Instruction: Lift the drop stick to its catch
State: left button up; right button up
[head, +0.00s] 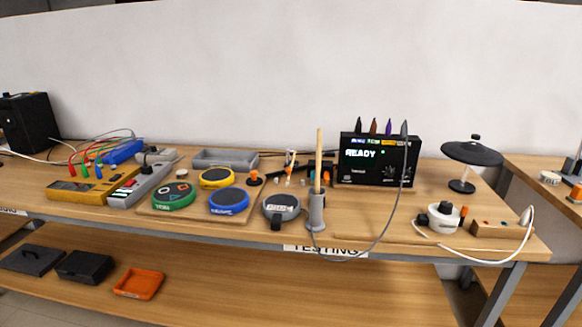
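The drop stick (319,158) looks like a pale wooden rod standing upright near the front edge of the table. Its lower part goes into or behind a grey upright holder (316,214) with a wider foot. An orange-tipped part sits beside the rod just above the holder. I cannot make out the catch at this size. Neither of my grippers is in view.
A black box (376,176) reading "READY" stands behind, and a grey cable loops from it to the table front. Round pads, green (174,195), blue (229,201), yellow (215,178) and grey (281,208), lie left. A black dome lamp (472,153) stands right.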

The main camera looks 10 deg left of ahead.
aim_at(289, 169)
jog(key=i+l, duration=0.15)
jog(key=i, duration=0.5)
jog(key=i+l+z, duration=0.1)
jog(key=i, duration=0.6)
